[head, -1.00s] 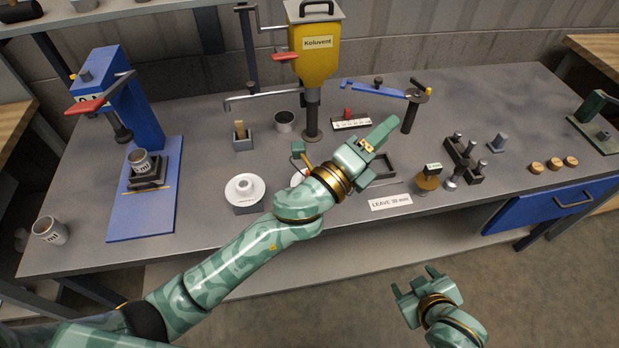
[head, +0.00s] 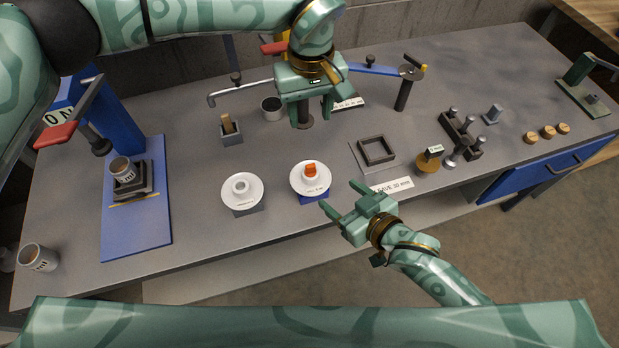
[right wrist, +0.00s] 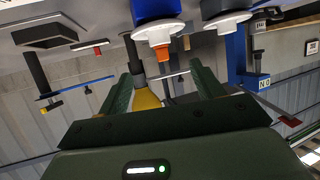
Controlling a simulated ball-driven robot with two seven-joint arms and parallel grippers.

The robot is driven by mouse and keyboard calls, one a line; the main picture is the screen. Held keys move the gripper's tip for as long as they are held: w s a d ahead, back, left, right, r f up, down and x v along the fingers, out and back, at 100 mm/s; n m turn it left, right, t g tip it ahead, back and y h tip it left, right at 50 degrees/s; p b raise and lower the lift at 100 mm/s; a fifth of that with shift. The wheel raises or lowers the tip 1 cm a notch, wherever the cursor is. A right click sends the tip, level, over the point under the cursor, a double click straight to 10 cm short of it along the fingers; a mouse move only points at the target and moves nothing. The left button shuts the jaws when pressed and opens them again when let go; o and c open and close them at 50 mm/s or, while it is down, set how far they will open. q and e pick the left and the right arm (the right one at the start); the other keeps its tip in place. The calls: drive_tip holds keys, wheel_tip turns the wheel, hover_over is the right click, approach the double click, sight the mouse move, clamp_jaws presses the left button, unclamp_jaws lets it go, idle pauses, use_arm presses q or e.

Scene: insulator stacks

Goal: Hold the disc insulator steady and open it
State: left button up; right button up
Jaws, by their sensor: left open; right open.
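A white disc insulator with an orange cap (head: 311,190) sits upright on a blue block near the table's front edge in the head view. It also shows upside down at the top of the right wrist view (right wrist: 160,34). A second white disc insulator (head: 241,192), with a white top, sits on a grey block to its left; it also shows in the right wrist view (right wrist: 226,23). My left gripper (head: 312,114) is open and empty, above the table behind the orange-capped disc. My right gripper (head: 340,197) is open and empty, just right of that disc, apart from it.
A blue press (head: 118,118) with a cup stands at the left. A square dark frame (head: 376,151), a white sign (head: 395,186) and a brass pot (head: 428,162) lie right of the discs. A grey block with a brush (head: 231,133) stands behind the discs.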

drive_tip(key=x, duration=1.2)
drive_tip(key=shift+w+a+f, duration=0.2)
drive_tip(key=shift+w, duration=0.05)
drive_tip(key=c, duration=1.1)
use_arm(q)
drive_tip(key=shift+c, duration=0.9)
use_arm(e)
drive_tip(key=c, duration=0.3)
use_arm(q)
drive_tip(key=shift+s+f, duration=0.15)
drive_tip(key=shift+f, duration=0.1)
drive_tip(key=shift+c, duration=0.3)
drive_tip(key=n, duration=1.8)
approach(310, 165)
wheel_tip(310, 165, down, 9)
clamp_jaws()
